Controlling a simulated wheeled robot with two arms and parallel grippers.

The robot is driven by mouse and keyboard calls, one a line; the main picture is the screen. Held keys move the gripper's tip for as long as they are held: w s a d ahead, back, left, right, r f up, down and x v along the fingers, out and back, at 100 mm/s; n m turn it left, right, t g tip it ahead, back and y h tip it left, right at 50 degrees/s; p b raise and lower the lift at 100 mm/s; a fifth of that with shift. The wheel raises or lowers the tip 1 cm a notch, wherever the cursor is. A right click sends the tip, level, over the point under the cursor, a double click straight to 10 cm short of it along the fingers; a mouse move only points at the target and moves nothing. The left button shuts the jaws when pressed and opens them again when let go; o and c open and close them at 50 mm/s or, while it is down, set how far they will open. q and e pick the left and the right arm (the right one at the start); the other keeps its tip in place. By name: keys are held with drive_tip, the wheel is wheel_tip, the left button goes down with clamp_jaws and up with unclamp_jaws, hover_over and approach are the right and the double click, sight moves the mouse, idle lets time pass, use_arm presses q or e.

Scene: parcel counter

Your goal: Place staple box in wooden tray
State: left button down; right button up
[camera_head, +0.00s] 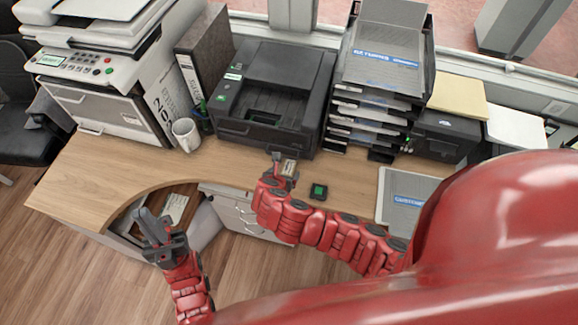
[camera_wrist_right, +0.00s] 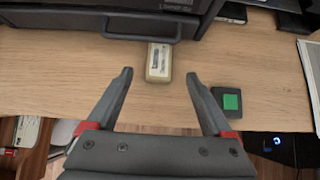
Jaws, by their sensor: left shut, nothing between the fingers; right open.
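The staple box (camera_wrist_right: 158,63) is a small beige box with a pale label, lying on the wooden counter in front of the black printer. It also shows in the head view (camera_head: 289,167), partly covered by my right gripper (camera_head: 283,166). In the right wrist view my right gripper (camera_wrist_right: 159,74) is open, with the box ahead of and between its fingertips, not gripped. My left gripper (camera_head: 153,222) is shut and empty, in front of the curved counter edge. A brown wooden tray (camera_head: 187,190) with papers sits low behind it, partly hidden by that gripper and the counter.
A small dark block with a green top (camera_wrist_right: 231,101) lies right of the box. The printer (camera_head: 270,95) stands close behind it. A white mug (camera_head: 186,134), a multifunction copier (camera_head: 95,75) and stacked paper trays (camera_head: 375,90) line the back. The left counter is clear.

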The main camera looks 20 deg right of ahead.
sight(288, 169)
drive_tip(key=shift+p+x, duration=1.1)
drive_tip(key=shift+x, duration=0.95)
drive_tip(key=shift+w+d+f, duration=0.1)
drive_tip(key=shift+w+f, duration=0.1)
drive_tip(key=shift+f, duration=0.45)
clamp_jaws()
drive_tip(key=shift+r, duration=0.1)
